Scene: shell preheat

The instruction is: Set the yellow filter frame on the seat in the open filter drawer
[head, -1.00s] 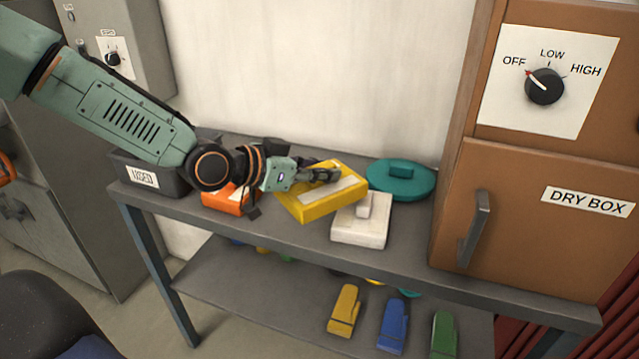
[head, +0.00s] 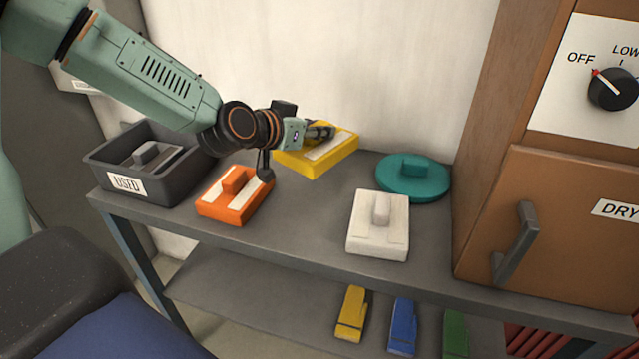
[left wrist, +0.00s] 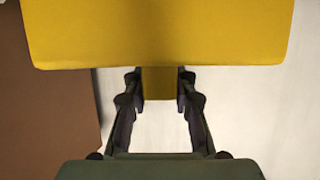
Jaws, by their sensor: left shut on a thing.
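The yellow filter frame (head: 325,158) is a yellow block with a pale panel on top. In the head view it shows above the back of the shelf top, near the wall. My left gripper (head: 322,131) is shut on its handle. In the left wrist view the frame (left wrist: 160,35) fills the top, and the fingers (left wrist: 160,88) close on a yellow part from both sides. Whether the frame is clear of the shelf is hard to tell. The filter drawer and its seat are not in view. My right gripper is not in view.
On the shelf top (head: 300,235) stand a grey bin (head: 180,190) marked USED, an orange block (head: 222,207), a white block (head: 370,240) and a teal round lid (head: 430,185). The brown dry box (head: 560,230) stands at the right.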

